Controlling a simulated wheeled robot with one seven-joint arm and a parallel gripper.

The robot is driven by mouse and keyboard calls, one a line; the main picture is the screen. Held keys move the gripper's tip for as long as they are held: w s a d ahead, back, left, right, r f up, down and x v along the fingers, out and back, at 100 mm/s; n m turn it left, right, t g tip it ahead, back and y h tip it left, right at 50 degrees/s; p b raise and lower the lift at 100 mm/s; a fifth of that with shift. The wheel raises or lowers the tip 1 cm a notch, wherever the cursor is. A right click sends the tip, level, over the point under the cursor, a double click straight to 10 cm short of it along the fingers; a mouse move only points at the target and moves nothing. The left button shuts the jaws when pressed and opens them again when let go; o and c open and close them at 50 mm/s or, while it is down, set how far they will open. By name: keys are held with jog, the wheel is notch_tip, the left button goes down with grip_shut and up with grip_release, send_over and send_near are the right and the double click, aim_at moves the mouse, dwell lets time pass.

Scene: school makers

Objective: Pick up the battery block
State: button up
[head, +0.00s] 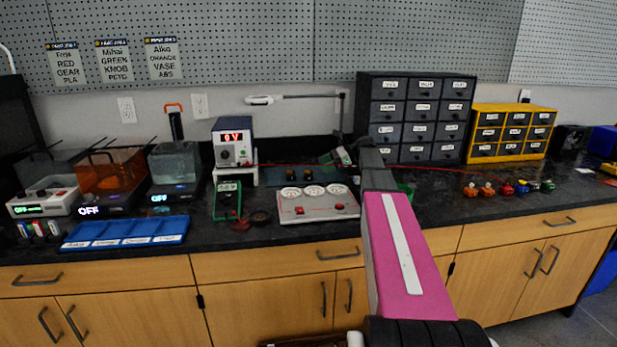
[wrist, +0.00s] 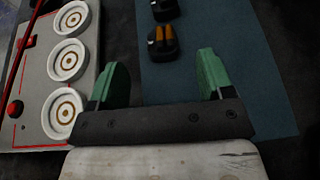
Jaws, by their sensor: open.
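A small black block with orange cylinders on top (wrist: 163,42), which looks like the battery block, lies on a dark blue mat (wrist: 225,35). A second dark block (wrist: 164,9) lies beyond it, cut by the top edge of the wrist view. My gripper (wrist: 163,75) is open and empty, with green fingers apart. In the wrist view the near block shows between and beyond the fingertips, not touched. In the head view the mat (head: 275,178) lies on the black counter, with small dark blocks on it; my arm covers the counter just right of it.
A pale board with three white round dishes and red buttons (head: 318,208) stands just in front of the mat. A power supply (head: 233,142) stands left of it. Dark drawers (head: 420,110) stand behind right. A red wire crosses the counter.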

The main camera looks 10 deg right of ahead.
aim_at(311, 172)
jog(key=shift+f+x, duration=0.1)
jog(key=shift+x, duration=1.6)
jog(key=shift+f+x, duration=0.15)
jog(key=shift+x, duration=1.55)
jog(key=shift+d, duration=0.1)
jog(key=c, duration=1)
